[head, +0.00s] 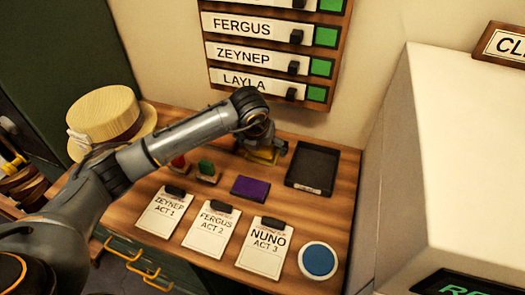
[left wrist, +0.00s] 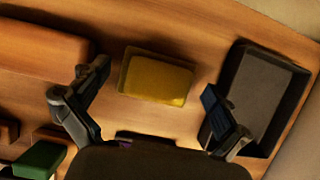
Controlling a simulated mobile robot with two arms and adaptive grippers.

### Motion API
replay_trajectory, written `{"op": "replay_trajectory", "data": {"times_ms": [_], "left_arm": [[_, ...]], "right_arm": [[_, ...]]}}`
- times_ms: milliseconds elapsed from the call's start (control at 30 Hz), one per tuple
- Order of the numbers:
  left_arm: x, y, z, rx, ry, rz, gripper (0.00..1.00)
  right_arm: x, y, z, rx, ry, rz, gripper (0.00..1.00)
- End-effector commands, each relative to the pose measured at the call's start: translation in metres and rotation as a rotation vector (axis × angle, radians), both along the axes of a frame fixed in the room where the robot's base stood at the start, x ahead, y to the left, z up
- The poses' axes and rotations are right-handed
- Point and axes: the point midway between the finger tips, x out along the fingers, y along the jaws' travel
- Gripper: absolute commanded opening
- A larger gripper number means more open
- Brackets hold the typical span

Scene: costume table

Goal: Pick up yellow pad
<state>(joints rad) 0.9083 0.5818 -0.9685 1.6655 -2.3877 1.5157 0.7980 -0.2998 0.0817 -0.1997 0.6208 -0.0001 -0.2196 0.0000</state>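The yellow pad (left wrist: 156,77) lies flat on the wooden table in the left wrist view, ahead of and between my left gripper's spread fingers. My left gripper (left wrist: 152,112) is open and empty, with a finger to either side of the pad's line and a gap to it. In the head view the gripper (head: 262,140) is over the pad's area, and a strip of the yellow pad (head: 262,157) shows beneath it; the rest is hidden by the gripper. My right gripper is in neither view.
A dark tray (head: 313,166) stands right of the pad. A purple pad (head: 250,188), a green stamp (head: 207,171) and a red stamp (head: 179,163) are nearby. Clipboards (head: 212,230) and a blue round pad (head: 318,260) lie in front. A straw hat (head: 104,113) sits at left.

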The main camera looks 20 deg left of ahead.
Motion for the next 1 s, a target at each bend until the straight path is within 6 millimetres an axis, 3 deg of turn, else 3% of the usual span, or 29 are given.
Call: {"op": "replay_trajectory", "data": {"times_ms": [33, 67, 300, 733, 933, 1000], "left_arm": [[0.000, 0.000, 0.000, 0.000, 0.000, 0.000, 0.90], [0.000, 0.000, 0.000, 0.000, 0.000, 0.000, 0.84], [0.000, 0.000, 0.000, 0.000, 0.001, 0.000, 0.35], [-0.001, 0.000, 0.004, 0.001, 0.004, 0.000, 0.33], [0.001, 0.000, 0.030, -0.001, -0.003, -0.001, 0.33], [-0.005, 0.012, 0.043, 0.001, -0.003, 0.003, 0.33]], "right_arm": [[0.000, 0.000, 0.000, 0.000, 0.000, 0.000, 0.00], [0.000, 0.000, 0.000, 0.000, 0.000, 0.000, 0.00], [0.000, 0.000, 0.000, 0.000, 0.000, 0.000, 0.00], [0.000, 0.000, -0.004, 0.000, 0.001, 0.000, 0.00], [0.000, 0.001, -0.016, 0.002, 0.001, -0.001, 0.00], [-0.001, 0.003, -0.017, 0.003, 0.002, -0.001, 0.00]]}}
